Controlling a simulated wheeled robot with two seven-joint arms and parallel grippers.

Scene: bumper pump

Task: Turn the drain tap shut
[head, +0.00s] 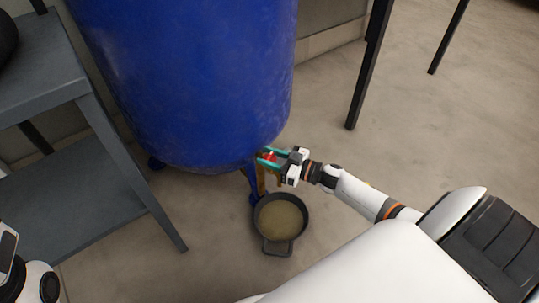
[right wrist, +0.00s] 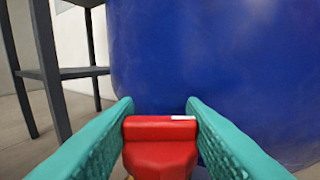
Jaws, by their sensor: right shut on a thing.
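The drain tap has a red handle (head: 270,157) low on the side of a blue tank (head: 190,80). My right gripper (head: 269,154) reaches in from the right with its teal fingers on either side of the handle. In the right wrist view, the red handle (right wrist: 160,150) sits between the two teal fingers (right wrist: 160,110), with the blue tank close behind. The gripper is shut on the handle. A brownish pipe (head: 261,180) shows below the tap, and the tap's body is mostly hidden. White parts of my left arm show at the lower left, but its fingers are out of view.
A dark round pan (head: 268,238) with murky liquid stands on the floor under the tap. A grey shelf unit (head: 60,165) stands at the left. Dark table legs (head: 366,75) rise at the upper right. The floor at the right is clear.

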